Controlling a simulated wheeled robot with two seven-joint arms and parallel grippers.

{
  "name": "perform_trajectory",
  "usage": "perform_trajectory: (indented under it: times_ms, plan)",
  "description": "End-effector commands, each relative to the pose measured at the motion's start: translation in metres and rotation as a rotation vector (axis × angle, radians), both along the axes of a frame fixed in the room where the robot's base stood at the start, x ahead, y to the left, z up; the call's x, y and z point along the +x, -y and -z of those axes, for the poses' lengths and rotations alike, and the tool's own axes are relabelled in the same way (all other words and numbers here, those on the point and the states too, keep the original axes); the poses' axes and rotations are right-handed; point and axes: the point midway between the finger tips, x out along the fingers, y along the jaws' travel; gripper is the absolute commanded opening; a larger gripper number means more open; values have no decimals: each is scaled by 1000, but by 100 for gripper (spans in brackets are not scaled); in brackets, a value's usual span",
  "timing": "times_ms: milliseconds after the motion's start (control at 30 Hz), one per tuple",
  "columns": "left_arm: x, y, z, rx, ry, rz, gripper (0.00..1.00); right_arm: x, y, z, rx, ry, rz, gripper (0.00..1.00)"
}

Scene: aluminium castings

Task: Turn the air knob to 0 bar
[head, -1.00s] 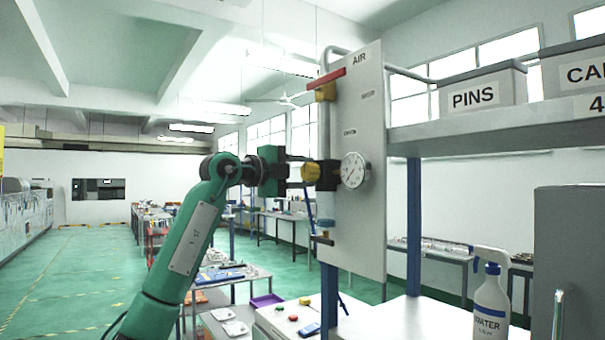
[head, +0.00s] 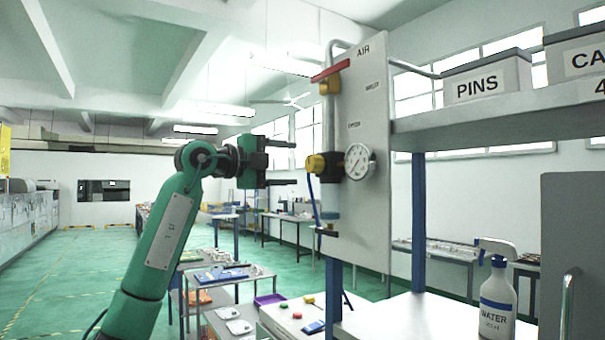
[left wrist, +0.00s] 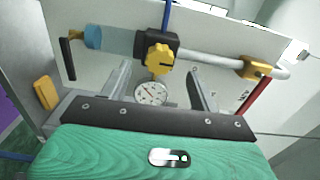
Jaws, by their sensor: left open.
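The air knob (head: 316,163) is yellow and sits on a black regulator body at the left edge of a white upright panel (head: 366,210) marked AIR. A round white gauge (head: 359,161) is right beside it; its needle is too small to read surely. My left gripper (head: 296,163) is open and empty, to the left of the knob, its fingertips a short gap away. In the left wrist view the knob (left wrist: 159,59) shows between the two fingers (left wrist: 158,66), beyond their tips, with the gauge (left wrist: 151,93) below it in the picture. My right gripper is not in view.
A red lever (head: 330,71) with a yellow valve is above the knob; a blue hose and lower valve (head: 328,231) hang below. A shelf (head: 480,128) with bins stands right. A WATER bottle (head: 497,300) is on the bench. Free air lies left of the panel.

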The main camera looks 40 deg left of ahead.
Motion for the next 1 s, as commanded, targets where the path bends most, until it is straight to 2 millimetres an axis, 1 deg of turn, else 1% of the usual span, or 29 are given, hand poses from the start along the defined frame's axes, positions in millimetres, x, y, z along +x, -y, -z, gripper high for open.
perform_trajectory:
  times_ms: [33,200,300,400,567,1000]
  plan:
    - [-13,-6,4,2,4,-3,63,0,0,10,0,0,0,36]
    - [-46,-20,3,0,2,-2,63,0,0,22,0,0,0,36]
    - [-60,-25,2,0,1,-1,63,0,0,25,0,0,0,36]
    - [-69,-29,1,0,1,-1,63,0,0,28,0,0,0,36]
    - [-74,-31,1,-1,0,0,63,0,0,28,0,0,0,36]
    - [-74,-31,0,0,0,0,63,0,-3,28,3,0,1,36]
